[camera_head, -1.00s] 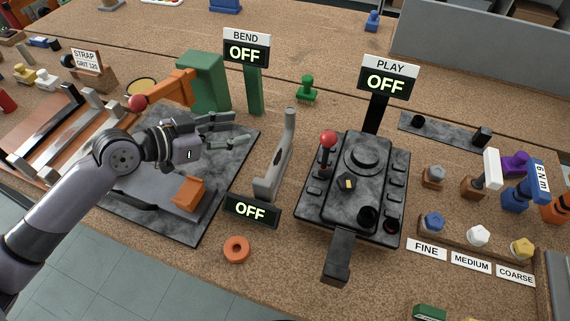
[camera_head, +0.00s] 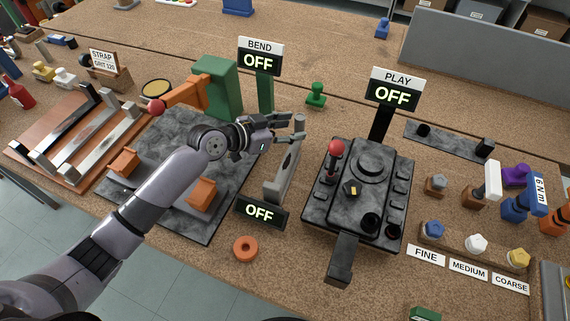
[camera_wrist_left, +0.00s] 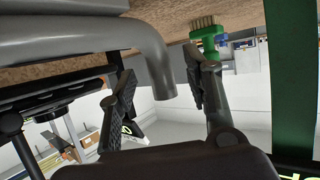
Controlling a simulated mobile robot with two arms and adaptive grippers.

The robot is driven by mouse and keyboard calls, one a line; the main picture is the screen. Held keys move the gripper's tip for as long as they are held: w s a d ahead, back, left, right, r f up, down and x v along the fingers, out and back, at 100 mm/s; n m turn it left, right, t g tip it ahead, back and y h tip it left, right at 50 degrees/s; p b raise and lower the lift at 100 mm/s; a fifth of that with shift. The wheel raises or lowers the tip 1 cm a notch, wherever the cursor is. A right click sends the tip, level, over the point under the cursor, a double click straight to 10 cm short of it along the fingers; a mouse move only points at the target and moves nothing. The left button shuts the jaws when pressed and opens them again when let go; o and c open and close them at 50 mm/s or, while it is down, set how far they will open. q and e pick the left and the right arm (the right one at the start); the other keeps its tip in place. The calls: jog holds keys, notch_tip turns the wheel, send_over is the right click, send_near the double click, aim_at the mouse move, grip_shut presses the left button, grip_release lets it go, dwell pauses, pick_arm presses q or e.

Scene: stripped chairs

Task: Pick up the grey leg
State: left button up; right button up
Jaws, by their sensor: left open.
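The grey leg (camera_head: 281,176) stands on the bench between the dark marbled plate and the PLAY machine, its bent end up. My left gripper (camera_head: 296,132) is at the top of this leg, with its fingers open. In the left wrist view, the bent end of the leg (camera_wrist_left: 155,62) shows between the two fingers of the gripper (camera_wrist_left: 160,90), with gaps visible beside it. The foot of the leg is outside the wrist view. My right gripper is not in view.
An OFF sign (camera_head: 261,212) stands just in front of the leg. The PLAY machine (camera_head: 345,212) with a red-knobbed lever is close on the right. An orange ring (camera_head: 245,249) lies in front.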

aim_at(299, 126)
pick_arm(q)
jog(key=shift+x, duration=1.75)
jog(key=shift+r, duration=0.1)
jog(key=shift+c, duration=0.5)
grip_shut()
